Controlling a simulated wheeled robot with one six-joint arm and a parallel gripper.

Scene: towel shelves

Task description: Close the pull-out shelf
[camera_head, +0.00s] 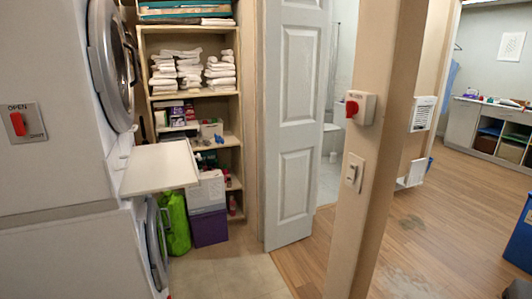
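The pull-out shelf (158,168) is a flat, pale board between two stacked front-loading machines at the left. It sticks out into the room, to the right of the machine fronts, at about mid-height. The upper machine's round door (112,65) is above it and the lower machine's round door (156,245) is below it. My gripper is not in view.
Shelves with folded white towels (188,70) stand behind. A green bag (175,222) and a purple box (209,228) sit on the floor below. A white panel door (297,120) and a post with a red switch (352,108) stand to the right. The floor in front is clear.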

